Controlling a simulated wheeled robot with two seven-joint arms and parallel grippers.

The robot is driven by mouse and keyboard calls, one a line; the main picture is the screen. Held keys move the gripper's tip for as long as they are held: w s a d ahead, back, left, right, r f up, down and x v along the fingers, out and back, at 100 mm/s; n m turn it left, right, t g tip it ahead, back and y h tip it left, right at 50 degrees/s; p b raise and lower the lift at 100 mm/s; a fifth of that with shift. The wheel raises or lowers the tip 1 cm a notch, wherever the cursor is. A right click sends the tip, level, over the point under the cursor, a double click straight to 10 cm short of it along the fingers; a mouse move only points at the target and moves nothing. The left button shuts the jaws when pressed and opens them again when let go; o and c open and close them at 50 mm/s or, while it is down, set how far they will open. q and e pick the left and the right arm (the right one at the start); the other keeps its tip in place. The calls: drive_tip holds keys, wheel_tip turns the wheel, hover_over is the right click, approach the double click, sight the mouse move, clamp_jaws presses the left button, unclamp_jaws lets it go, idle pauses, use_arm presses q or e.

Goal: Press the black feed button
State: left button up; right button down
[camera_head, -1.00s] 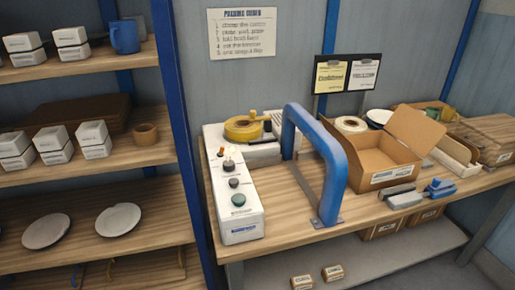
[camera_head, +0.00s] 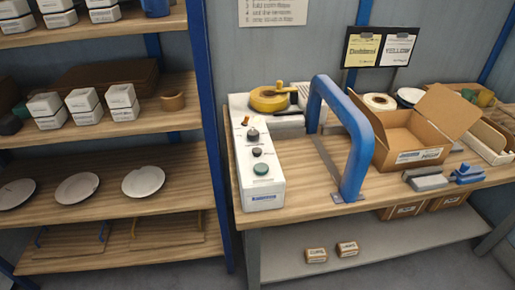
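A long white control box (camera_head: 262,188) stands at the left end of the wooden workbench. Its sloped top carries a row of controls. From back to front these are a small orange switch (camera_head: 246,121), a black knob (camera_head: 253,134), a small dark button (camera_head: 257,152) and a larger green button (camera_head: 261,169). Labels beside them are too small to read, so I cannot confirm which one is marked feed. Neither of my grippers shows in the head view, and nothing touches the controls.
A blue arched bar (camera_head: 361,150) rises from the bench just right of the control box. An open cardboard box (camera_head: 412,158) stands farther right. A shelf rack with a blue post (camera_head: 215,140) stands left, holding plates and small boxes.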

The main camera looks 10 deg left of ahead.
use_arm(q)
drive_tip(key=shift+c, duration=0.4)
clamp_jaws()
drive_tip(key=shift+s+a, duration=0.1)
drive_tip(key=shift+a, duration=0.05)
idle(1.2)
